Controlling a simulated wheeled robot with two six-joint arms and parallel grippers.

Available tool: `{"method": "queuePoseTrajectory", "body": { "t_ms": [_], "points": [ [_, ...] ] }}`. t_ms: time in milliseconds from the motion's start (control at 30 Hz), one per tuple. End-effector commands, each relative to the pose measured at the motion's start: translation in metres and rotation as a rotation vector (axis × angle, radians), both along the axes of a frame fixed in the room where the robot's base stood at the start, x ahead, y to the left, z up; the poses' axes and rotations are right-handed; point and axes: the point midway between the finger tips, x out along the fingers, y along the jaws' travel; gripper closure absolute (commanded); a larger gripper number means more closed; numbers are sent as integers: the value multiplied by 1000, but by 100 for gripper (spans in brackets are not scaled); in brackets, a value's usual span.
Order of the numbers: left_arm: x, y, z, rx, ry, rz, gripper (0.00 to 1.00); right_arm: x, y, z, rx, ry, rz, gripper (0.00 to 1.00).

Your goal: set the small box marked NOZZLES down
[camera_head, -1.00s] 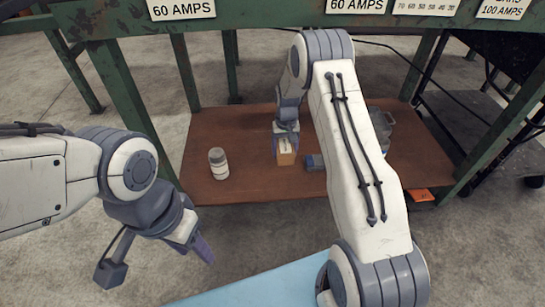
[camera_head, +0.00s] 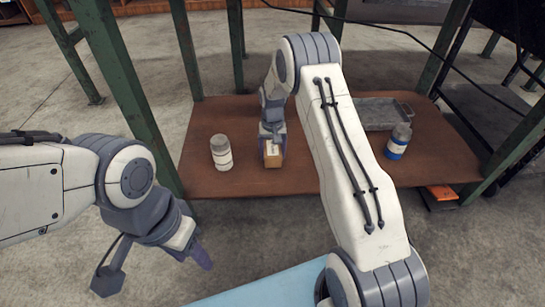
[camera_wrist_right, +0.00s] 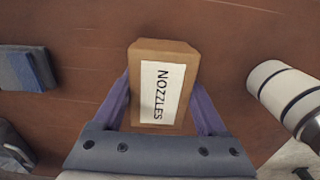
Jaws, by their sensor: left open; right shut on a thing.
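The small cardboard box marked NOZZLES (camera_wrist_right: 162,85) is between the two purple fingers of my right gripper (camera_wrist_right: 160,105) in the right wrist view. Its white label faces the camera. In the head view the box (camera_head: 273,158) is at the brown lower shelf (camera_head: 240,185), with my right gripper (camera_head: 272,140) shut on it from above. I cannot tell whether its underside touches the shelf. My left gripper (camera_head: 193,250) is open and empty in front of the shelf, at lower left; its fingers are partly hidden.
A white jar with a grey lid (camera_head: 221,153) stands left of the box. A blue-and-white jar (camera_head: 398,142) and a grey metal tray (camera_head: 375,113) are at the right. A blue-grey block (camera_wrist_right: 25,68) lies left in the wrist view. Green table legs (camera_head: 215,50) frame the shelf.

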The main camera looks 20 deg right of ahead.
Motion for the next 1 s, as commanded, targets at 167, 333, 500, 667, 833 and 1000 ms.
{"method": "queuePoseTrajectory", "body": {
  "t_ms": [167, 333, 500, 667, 833, 1000],
  "points": [
    [0, 0, 2, -1, -1, 0, 50, 1, 0, 3, -1, -2, 0, 100],
    [0, 0, 3, -1, -1, 0, 50, 1, 0, -1, -1, -2, 0, 100],
    [0, 0, 3, -1, -1, 0, 50, 1, 0, -7, -1, -2, 0, 100],
    [0, 0, 3, -1, -1, 0, 50, 1, 0, -9, 0, -3, 0, 100],
    [0, 0, 3, -1, -1, 0, 50, 0, 0, -10, 0, -1, 0, 0],
    [0, 0, 3, -1, -1, 0, 50, 0, 0, -10, 0, -1, 0, 0]
  ]
}}
